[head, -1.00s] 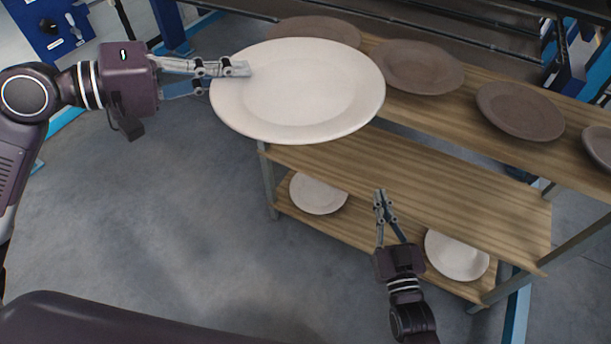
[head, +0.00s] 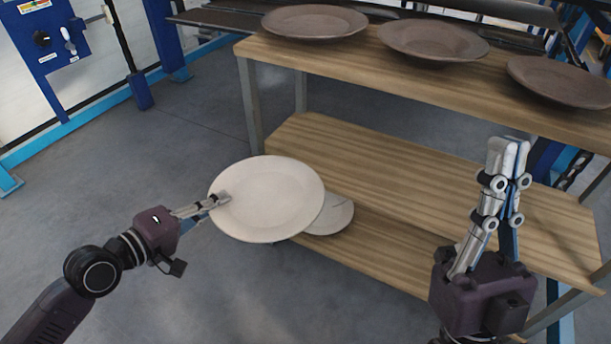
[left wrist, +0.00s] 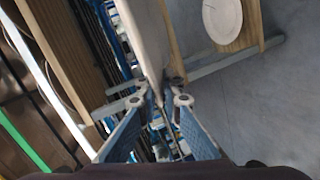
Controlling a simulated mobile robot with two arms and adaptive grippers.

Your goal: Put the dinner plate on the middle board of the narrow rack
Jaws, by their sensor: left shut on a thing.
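The white dinner plate (head: 268,195) is held nearly flat by its left rim in my left gripper (head: 218,199), which is shut on it. In the left wrist view the plate (left wrist: 150,35) shows almost edge-on between the fingers. The plate is in front of the left end of the narrow rack, whose bare middle board (head: 400,180) lies behind and to the right. In the head view the plate overlaps part of the lower board and a plate there. My right gripper (head: 507,145) points up in front of the rack's right part, fingertips together and empty.
Several brown plates (head: 315,20) stand on the top board (head: 330,60). A white plate (head: 332,214) lies on the bottom board (head: 375,262), partly hidden. A rack post (head: 250,105) stands at the left. The floor to the left is clear.

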